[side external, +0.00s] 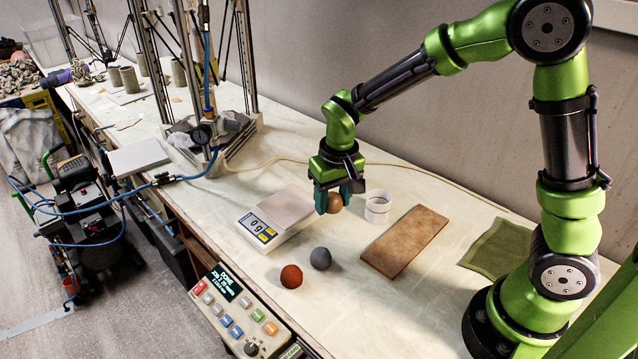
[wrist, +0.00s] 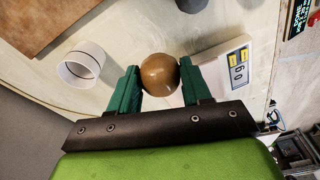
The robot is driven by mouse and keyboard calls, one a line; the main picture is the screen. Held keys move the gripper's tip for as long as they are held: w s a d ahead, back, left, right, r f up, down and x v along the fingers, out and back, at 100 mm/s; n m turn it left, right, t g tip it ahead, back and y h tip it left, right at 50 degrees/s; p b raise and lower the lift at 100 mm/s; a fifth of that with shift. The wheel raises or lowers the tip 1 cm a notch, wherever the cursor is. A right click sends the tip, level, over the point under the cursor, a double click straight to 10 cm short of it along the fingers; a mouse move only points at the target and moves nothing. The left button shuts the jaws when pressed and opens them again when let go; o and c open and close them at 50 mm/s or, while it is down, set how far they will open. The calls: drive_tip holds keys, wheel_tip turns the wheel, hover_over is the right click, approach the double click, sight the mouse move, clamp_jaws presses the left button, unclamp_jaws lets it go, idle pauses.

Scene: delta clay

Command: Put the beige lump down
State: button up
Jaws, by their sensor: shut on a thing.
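The beige lump (wrist: 160,74) is a round, brownish ball held between the two green fingers of my gripper (wrist: 161,84) in the wrist view. In the side view my gripper (side external: 337,198) is shut on the lump (side external: 334,203), and the fingers hide part of it. The lump appears to be above the table, between the scale and the white cup; I cannot tell its exact height.
A white scale (side external: 285,212) reading 0 g is left of my gripper. A white cup (side external: 378,208) and a brown board (side external: 405,240) are to the right. A red ball (side external: 291,276) and a grey ball (side external: 320,258) lie in front. A green cloth (side external: 500,248) lies far right.

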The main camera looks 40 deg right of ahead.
hover_over(289, 203)
drive_tip(key=shift+s+a+f, duration=0.1)
drive_tip(key=shift+s+f, duration=0.35)
drive_tip(key=shift+f, duration=0.1)
drive_tip(key=shift+w+f, duration=0.2)
drive_tip(key=shift+f, duration=1.6)
drive_tip(key=shift+f, duration=0.15)
drive_tip(key=o, duration=1.1)
